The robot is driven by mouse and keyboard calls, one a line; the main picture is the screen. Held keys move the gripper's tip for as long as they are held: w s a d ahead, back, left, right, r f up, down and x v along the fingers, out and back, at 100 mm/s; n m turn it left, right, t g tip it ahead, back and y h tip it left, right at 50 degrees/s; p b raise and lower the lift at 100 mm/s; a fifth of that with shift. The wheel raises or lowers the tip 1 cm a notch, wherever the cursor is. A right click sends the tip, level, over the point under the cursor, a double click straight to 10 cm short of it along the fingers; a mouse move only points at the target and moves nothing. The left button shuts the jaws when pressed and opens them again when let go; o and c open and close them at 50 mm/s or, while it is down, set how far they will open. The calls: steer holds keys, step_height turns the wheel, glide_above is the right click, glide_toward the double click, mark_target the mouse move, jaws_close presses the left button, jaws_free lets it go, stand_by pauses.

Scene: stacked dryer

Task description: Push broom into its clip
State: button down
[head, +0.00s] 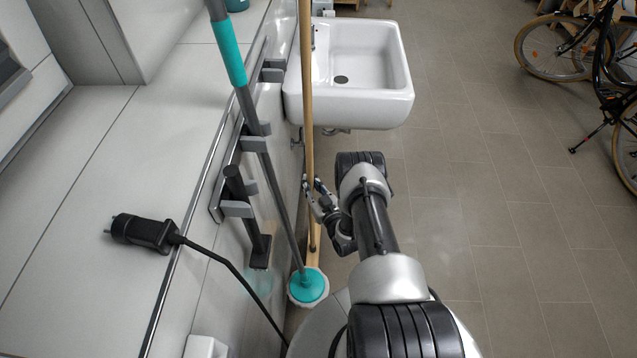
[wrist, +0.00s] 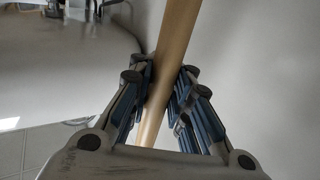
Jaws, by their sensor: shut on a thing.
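The broom's long wooden handle (head: 307,95) stands close to upright beside the wall, in front of the sink's left edge. Its lower end (head: 313,257) is partly hidden behind the mop head. My gripper (head: 312,192) is shut on the handle low down. In the wrist view the handle (wrist: 177,35) runs, slightly tilted, between the fingers of my gripper (wrist: 162,88). The wall rail carries several grey clips. The far clip pair (head: 272,70) looks empty, and the broom handle is to its right, apart from it.
A mop with a teal grip (head: 229,52) and round teal head (head: 309,286) hangs in the middle clip (head: 256,138). A black tool (head: 250,215) hangs nearest. The white sink (head: 360,75) is close right of the handle. A black plug (head: 142,232) lies left.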

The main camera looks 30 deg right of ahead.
steer(key=shift+w+a+r, duration=0.1)
steer(key=shift+w+a, duration=0.65)
steer(key=shift+a, duration=0.35)
steer(key=shift+w+a+r, duration=0.1)
steer(key=shift+w+a, duration=0.65)
steer(key=shift+a, duration=0.3)
steer(key=shift+w+a, duration=0.4)
steer(key=shift+a, duration=0.2)
steer(key=shift+w+a, duration=0.1)
steer(key=shift+a, duration=0.05)
steer(key=c, duration=1.4)
jaws_free()
steer(key=shift+f, duration=0.15)
steer(key=s, duration=1.2)
steer(key=shift+a, duration=0.3)
